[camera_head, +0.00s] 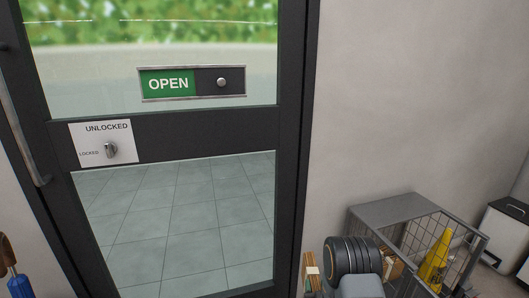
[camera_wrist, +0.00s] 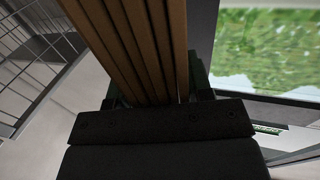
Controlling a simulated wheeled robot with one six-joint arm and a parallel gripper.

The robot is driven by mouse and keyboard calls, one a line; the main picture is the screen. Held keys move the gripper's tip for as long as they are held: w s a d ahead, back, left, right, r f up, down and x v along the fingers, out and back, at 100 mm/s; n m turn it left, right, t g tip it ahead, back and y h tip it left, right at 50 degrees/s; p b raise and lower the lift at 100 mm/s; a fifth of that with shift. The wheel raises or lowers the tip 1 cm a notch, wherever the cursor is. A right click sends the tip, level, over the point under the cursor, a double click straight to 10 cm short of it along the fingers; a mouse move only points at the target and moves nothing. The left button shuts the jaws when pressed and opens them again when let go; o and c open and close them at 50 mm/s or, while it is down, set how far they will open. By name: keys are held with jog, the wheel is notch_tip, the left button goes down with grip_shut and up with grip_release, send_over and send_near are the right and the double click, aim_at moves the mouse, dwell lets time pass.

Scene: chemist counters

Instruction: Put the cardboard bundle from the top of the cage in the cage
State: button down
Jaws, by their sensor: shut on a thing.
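The cardboard bundle (camera_head: 309,276) shows in the head view as brown layered edges with a pale band, at the bottom left of my dark wrist. In the wrist view the cardboard bundle (camera_wrist: 128,45) is a stack of brown sheets that fills the upper middle. My gripper (camera_wrist: 155,92) is shut on it; the fingertips are partly hidden by the sheets and the dark gripper body. The grey wire cage (camera_head: 392,207) stands at the lower right, right of the bundle, which is outside it. Cage wires (camera_wrist: 38,50) also show at the left of the wrist view.
A white bin with a black lid (camera_head: 503,235) stands right of the cage. A dark-framed glass door (camera_head: 290,150) stands left of the bundle.

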jog(key=s+r+p, duration=0.2)
jog(key=r+p, duration=1.1)
jog(key=r, duration=0.1)
jog(key=s+a+r+p, duration=0.1)
jog(key=s+r+p, duration=0.1)
jog(key=r+p, duration=1.2)
jog(key=shift+r, duration=0.15)
jog(key=shift+s, duration=0.1)
